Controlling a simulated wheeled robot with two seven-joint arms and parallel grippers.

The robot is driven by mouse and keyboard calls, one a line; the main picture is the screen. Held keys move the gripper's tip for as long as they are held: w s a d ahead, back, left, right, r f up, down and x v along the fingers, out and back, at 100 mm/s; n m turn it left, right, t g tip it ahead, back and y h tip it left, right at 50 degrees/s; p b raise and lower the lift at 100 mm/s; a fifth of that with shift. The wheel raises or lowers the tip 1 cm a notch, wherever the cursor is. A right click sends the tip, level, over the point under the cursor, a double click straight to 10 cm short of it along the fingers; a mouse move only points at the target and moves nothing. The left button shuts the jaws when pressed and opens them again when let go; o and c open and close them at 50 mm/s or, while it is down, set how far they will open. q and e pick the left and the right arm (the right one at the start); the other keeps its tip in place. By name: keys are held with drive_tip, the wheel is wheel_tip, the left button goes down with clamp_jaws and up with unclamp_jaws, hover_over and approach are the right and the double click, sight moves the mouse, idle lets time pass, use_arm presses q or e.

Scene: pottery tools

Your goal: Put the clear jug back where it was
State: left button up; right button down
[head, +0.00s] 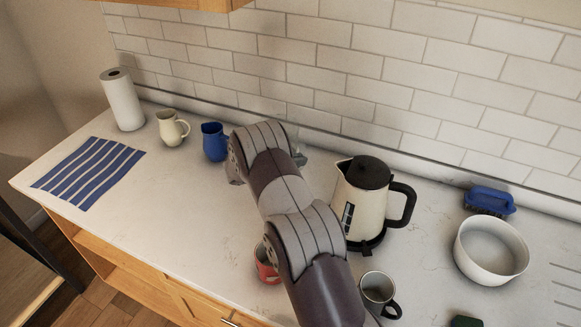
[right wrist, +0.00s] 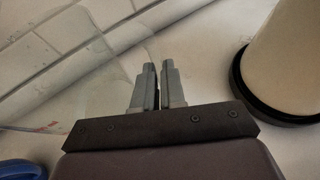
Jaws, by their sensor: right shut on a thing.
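The clear jug (right wrist: 108,72) shows in the right wrist view as faint, see-through outlines around and left of my fingers. My right gripper (right wrist: 156,72) is shut on it, with the two fingertips close together. In the head view my right arm reaches to the back of the counter, between the blue jug (head: 214,142) and the kettle (head: 362,200). There the arm hides the fingertips and most of the clear jug. I cannot tell whether the jug's base touches the counter. My left gripper is not in view.
A cream jug (head: 171,129), paper towel roll (head: 122,100) and blue striped cloth (head: 90,172) are on the left. A red mug (head: 266,268) is partly behind my arm. A dark mug (head: 378,290), white bowl (head: 490,252) and blue brush (head: 489,199) are on the right. The tiled wall is close behind.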

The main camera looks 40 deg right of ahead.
drive_tip(key=f, duration=0.1)
drive_tip(key=a+f+p, duration=0.1)
drive_tip(key=f+p, duration=0.1)
drive_tip(key=f, duration=0.1)
drive_tip(key=shift+w+a, duration=0.15)
drive_tip(key=shift+w, duration=0.25)
drive_tip(key=shift+f, duration=0.45)
drive_tip(key=shift+f+b, duration=0.1)
drive_tip(key=shift+b, duration=0.3)
drive_tip(key=c, duration=1.2)
unclamp_jaws()
